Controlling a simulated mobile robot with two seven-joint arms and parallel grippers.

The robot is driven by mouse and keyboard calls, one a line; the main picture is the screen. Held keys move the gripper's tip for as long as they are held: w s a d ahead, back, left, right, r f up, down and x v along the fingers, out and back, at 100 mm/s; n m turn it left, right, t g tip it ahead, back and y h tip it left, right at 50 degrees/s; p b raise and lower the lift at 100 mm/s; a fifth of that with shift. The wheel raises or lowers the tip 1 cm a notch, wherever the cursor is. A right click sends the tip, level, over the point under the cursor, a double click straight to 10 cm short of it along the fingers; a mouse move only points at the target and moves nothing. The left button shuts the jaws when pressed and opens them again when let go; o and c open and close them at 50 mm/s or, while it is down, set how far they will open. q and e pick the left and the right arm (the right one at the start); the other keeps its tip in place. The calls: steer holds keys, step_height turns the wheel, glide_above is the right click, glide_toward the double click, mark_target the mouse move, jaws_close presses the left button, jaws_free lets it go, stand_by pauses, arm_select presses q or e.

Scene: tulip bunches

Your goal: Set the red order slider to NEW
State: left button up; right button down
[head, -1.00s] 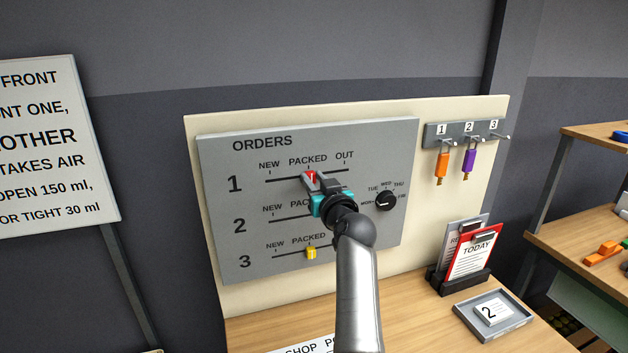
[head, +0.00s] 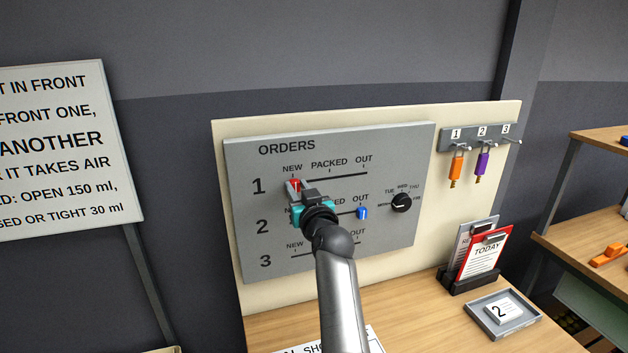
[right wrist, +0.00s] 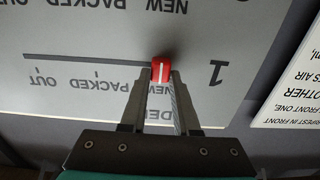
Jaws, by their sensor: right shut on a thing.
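The grey ORDERS board (head: 400,150) carries rows 1, 2 and 3, each with a slot marked NEW, PACKED and OUT. The red slider (head: 295,184) sits in row 1 at the left end of its slot, under NEW. My right gripper (head: 296,190) is shut on it. The right wrist view, upside down, shows the red slider (right wrist: 161,69) between the fingertips, at the end of the slot near the 1. The blue slider (head: 362,213) is at OUT in row 2. The row 3 slider is hidden behind my arm. My left gripper is not in view.
A black day dial (head: 401,202) is at the board's right. Orange (head: 456,167) and purple (head: 481,163) tags hang on hooks. A clipboard holder (head: 470,280) and a grey tray (head: 530,313) stand on the wooden counter. A text sign (head: 70,150) stands at left.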

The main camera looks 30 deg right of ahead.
steer(key=shift+a, duration=0.2)
steer(key=c, duration=1.1)
jaws_free()
steer(key=shift+o, duration=2.3)
steer(key=shift+d, duration=0.1)
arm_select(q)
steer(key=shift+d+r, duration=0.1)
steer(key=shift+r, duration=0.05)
arm_select(e)
steer(key=shift+s, duration=0.1)
